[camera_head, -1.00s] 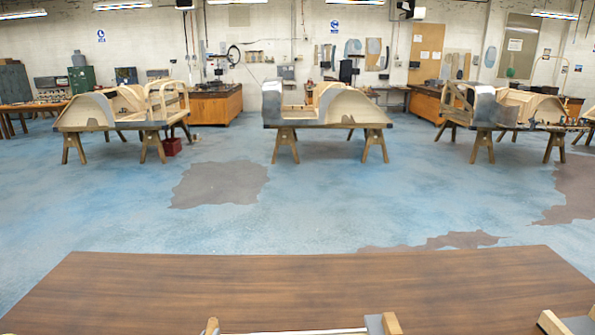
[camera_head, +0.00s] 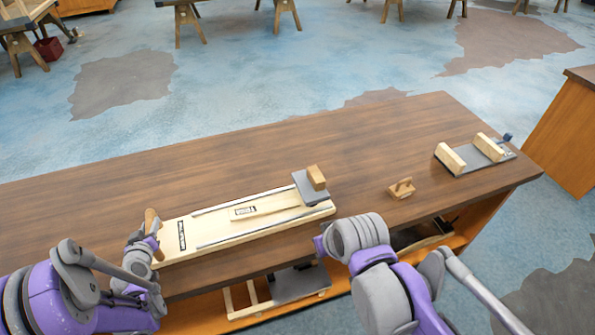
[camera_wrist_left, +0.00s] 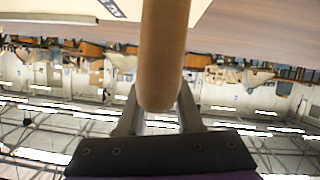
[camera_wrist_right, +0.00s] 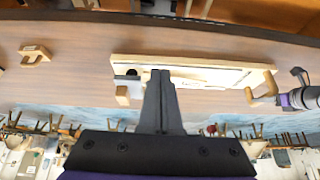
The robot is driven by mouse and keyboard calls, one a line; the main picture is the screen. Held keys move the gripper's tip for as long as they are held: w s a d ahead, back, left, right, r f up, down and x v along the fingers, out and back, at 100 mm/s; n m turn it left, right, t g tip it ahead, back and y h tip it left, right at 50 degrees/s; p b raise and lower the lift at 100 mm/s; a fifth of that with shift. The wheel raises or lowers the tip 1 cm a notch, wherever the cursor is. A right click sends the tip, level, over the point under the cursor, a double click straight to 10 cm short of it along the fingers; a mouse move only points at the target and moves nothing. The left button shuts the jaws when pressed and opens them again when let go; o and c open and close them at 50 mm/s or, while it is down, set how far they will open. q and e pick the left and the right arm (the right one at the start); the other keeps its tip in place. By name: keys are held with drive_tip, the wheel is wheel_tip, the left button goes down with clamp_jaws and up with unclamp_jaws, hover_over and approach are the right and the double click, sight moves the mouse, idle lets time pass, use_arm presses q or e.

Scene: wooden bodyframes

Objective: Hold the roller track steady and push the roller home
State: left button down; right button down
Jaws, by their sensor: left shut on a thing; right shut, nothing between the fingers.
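The roller track (camera_head: 225,232), a long pale wooden board with two metal rails, lies on the brown table. A grey plate (camera_head: 308,190) with a wooden block (camera_head: 317,177) sits at its right end; I take this as the roller part, but cannot be sure. My left gripper (camera_head: 145,240) is shut on the round wooden handle (camera_head: 152,222) at the track's left end. The handle fills the left wrist view (camera_wrist_left: 165,50). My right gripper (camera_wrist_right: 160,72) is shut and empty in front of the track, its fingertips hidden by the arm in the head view.
A small wooden handle piece (camera_head: 401,188) lies right of the track. Farther right is a grey plate with two wooden blocks (camera_head: 475,155). A lower shelf (camera_head: 250,305) holds more parts. The table behind the track is clear.

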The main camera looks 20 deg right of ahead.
drive_tip(key=w+d+r+g+y, duration=0.15)
drive_tip(key=w+d, duration=0.35)
drive_tip(key=w, duration=0.5)
drive_tip(key=w+d+r+y, duration=0.15)
drive_tip(key=w+d, duration=0.25)
drive_tip(key=w, duration=0.5)
drive_tip(key=w+d+f+n+y, duration=0.1)
drive_tip(key=w+d+f, duration=0.35)
drive_tip(key=d, duration=0.25)
drive_tip(key=w+d+f+n+y, duration=0.1)
drive_tip(key=w+d+f+y, duration=0.15)
drive_tip(key=w+d, duration=0.45)
drive_tip(key=shift+h, duration=0.45)
drive_tip(key=x, duration=0.3)
drive_tip(key=s+a+x, duration=0.1)
drive_tip(key=x, duration=0.3)
drive_tip(key=a+x, duration=0.1)
drive_tip(key=x, duration=0.3)
drive_tip(key=shift+a+r, duration=0.2)
drive_tip(key=shift+r, duration=0.05)
